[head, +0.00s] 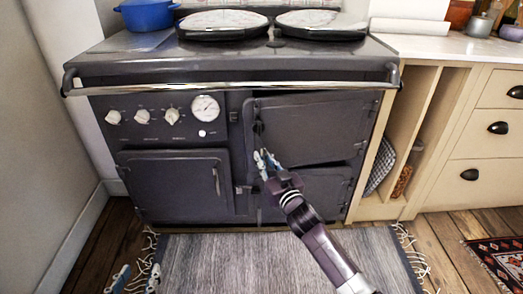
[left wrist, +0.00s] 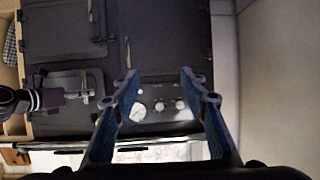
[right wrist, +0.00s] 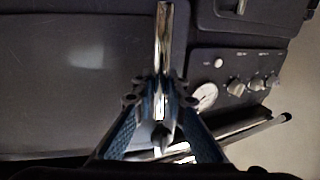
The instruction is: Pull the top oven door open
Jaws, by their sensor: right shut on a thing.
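The top oven door (head: 315,130) is the dark upper right door of the range. It stands slightly ajar, its left edge out from the front and its right side near the frame. My right gripper (head: 266,160) is shut on the chrome door handle at its left edge. In the right wrist view the handle (right wrist: 163,45) runs upright between the fingers (right wrist: 160,100). My left gripper (head: 137,279) is open and empty, low at the bottom left of the head view. Its spread fingers (left wrist: 162,105) show in the left wrist view with nothing between them.
A chrome rail (head: 230,89) crosses the range above the doors. Knobs and a gauge (head: 205,108) sit left of the door. A lower left door (head: 175,187) is shut. A grey rug (head: 280,262) lies in front, and wooden cabinets (head: 485,125) stand right.

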